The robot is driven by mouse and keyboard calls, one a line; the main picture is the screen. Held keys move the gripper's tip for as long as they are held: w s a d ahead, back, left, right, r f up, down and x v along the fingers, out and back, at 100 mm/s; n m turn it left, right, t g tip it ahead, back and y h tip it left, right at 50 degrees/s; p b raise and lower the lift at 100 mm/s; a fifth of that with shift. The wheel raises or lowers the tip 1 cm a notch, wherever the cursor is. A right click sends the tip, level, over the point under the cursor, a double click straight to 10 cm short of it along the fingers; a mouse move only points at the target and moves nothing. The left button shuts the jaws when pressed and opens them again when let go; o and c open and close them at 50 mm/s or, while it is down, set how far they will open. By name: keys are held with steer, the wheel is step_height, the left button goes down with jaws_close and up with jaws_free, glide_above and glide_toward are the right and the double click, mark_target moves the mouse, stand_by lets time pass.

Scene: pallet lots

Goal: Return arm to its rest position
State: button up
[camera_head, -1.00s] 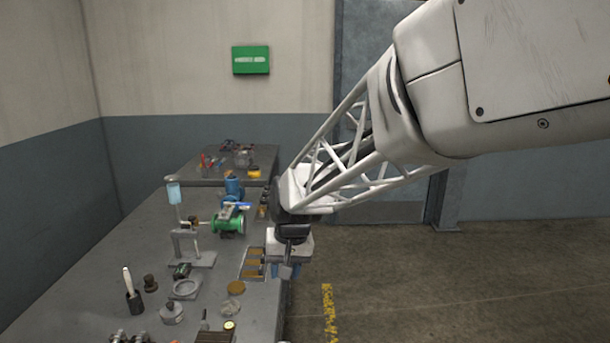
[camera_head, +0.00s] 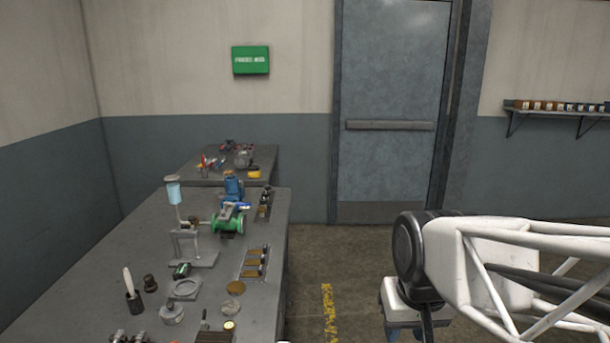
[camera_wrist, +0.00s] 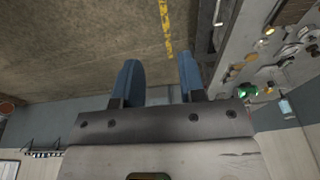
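My arm (camera_head: 500,262) reaches in from the right in the head view, over the floor and to the right of the grey workbench. My gripper (camera_head: 404,335) hangs at its end, low in the head view and partly cut off by the bottom edge. In the wrist view my gripper (camera_wrist: 159,72) shows two blue fingers standing apart with a clear gap. Nothing is between them, only floor behind. The gripper touches nothing.
The workbench (camera_head: 110,240) on the left carries a green valve (camera_head: 228,223), a stand with a light blue cylinder (camera_head: 173,193) and several small parts. A second bench (camera_head: 200,179) stands behind. A door (camera_head: 390,90) and shelf (camera_head: 560,110) are at the back. The floor (camera_head: 340,255) between is clear.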

steer(key=s+d+f, duration=0.1)
steer(key=s+d, duration=0.1)
steer(key=s, duration=0.3)
steer(key=shift+s+d+h, duration=0.25)
steer(key=shift+d+h, duration=0.05)
steer(key=shift+d, duration=0.1)
